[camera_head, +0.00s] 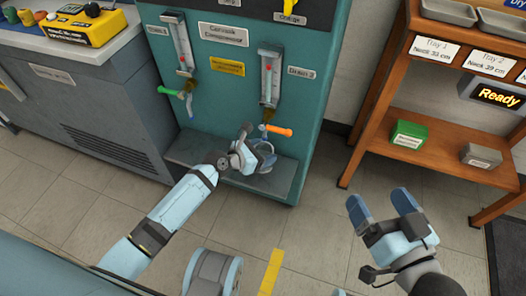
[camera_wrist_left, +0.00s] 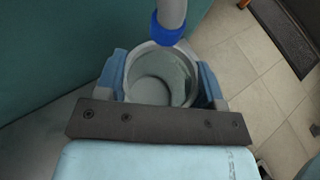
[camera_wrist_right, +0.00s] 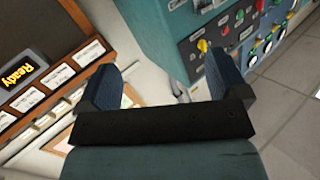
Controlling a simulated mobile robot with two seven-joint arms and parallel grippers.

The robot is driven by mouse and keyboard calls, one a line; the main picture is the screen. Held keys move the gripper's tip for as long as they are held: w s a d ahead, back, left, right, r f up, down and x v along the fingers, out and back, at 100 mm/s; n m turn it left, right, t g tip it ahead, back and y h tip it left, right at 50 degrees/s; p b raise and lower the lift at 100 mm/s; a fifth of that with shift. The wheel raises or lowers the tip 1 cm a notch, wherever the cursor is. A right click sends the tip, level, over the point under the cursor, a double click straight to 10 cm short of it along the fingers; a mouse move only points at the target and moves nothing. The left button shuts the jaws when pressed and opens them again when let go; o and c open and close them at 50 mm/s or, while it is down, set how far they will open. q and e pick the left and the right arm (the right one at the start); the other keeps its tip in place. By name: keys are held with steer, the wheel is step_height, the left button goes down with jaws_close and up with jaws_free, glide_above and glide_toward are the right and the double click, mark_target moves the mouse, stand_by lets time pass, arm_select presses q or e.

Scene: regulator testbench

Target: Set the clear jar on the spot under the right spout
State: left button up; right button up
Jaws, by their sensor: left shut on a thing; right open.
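The clear jar (camera_head: 266,150) is in my left gripper (camera_head: 250,150), at the low ledge of the teal bench. In the left wrist view the open jar (camera_wrist_left: 160,78) sits between the two blue fingers, and a spout with a blue tip (camera_wrist_left: 168,25) hangs over its mouth. In the head view the right spout, below the right flow tube (camera_head: 270,75) with an orange handle (camera_head: 278,130), is just above the jar. The jar's base is partly hidden, so I cannot tell whether it touches the ledge. My right gripper (camera_head: 377,208) is open and empty over the floor.
The left spout has a green handle (camera_head: 168,91). The bench ledge (camera_head: 190,155) is bare on the left. A wooden shelf (camera_head: 440,160) with a green box (camera_head: 409,134), a grey box (camera_head: 481,156) and trays stands at right. Tiled floor between is clear.

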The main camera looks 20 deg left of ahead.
arm_select(q)
steer(key=o, duration=1)
steer(key=shift+s+a+r, duration=0.1)
steer(key=shift+s+r, duration=0.05)
steer(key=shift+r, duration=0.1)
steer(key=p+v, duration=0.4)
steer(key=v, duration=0.7)
steer(key=shift+s+a, duration=0.2)
arm_select(e)
step_height(320, 180, up, 7)
steer(key=t, duration=0.2)
steer(key=shift+d+f+m+t, duration=0.2)
steer(key=shift+d+m+t, duration=0.1)
steer(key=shift+t, duration=0.1)
